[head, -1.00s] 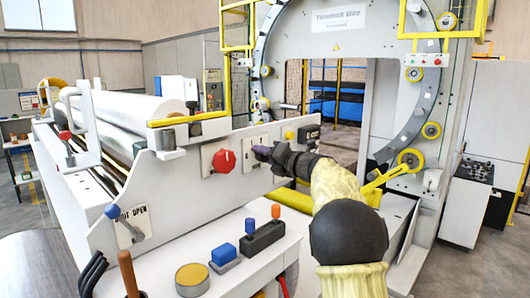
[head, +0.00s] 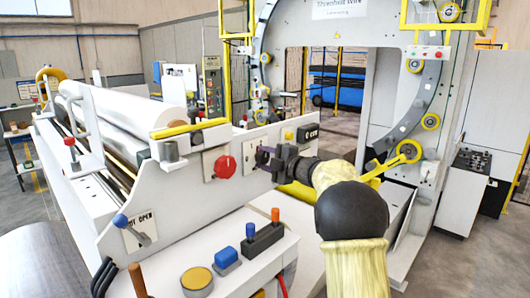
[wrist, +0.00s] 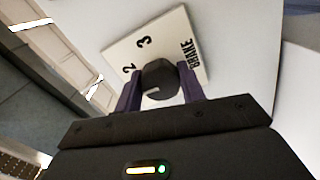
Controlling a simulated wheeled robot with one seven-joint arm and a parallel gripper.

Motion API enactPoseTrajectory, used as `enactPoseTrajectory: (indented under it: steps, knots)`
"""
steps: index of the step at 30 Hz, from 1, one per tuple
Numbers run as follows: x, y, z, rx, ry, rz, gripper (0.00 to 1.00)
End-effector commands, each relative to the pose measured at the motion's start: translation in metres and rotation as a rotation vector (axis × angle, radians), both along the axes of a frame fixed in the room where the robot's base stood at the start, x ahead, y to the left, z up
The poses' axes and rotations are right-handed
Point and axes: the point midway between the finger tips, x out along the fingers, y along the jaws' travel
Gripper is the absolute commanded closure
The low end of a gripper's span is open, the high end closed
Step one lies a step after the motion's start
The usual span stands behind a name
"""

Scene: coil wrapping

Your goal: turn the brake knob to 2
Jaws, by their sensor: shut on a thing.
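The brake knob (wrist: 160,78) is dark and round in the wrist view, with a pale mark low on its face. It sits on a white plate (wrist: 117,50) printed BRAKE, with 2 and 3 readable. The mark does not clearly line up with either number. My gripper (wrist: 160,90) has its purple fingers on both sides of the knob, shut on it. In the head view my gripper (head: 264,157) reaches the panel, and the plate (head: 249,150) shows beside it; the knob is hidden there.
A red knob (head: 225,166) is just left of my gripper on the same panel. A dark labelled box (head: 308,133) sits to the right. Below are blue and orange levers (head: 263,236) and a yellow button (head: 197,279). A large ring machine (head: 345,40) stands behind.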

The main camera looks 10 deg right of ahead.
Motion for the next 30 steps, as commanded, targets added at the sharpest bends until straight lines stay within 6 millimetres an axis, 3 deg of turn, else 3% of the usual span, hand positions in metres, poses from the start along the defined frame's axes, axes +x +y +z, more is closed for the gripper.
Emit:
enactPoseTrajectory:
  steps: [15,30]
  knots:
    - [0.0000,0.0005,0.0016,0.310,0.224,0.001,0.83]
    - [0.0000,0.0006,-0.0004,0.361,0.260,0.001,0.83]
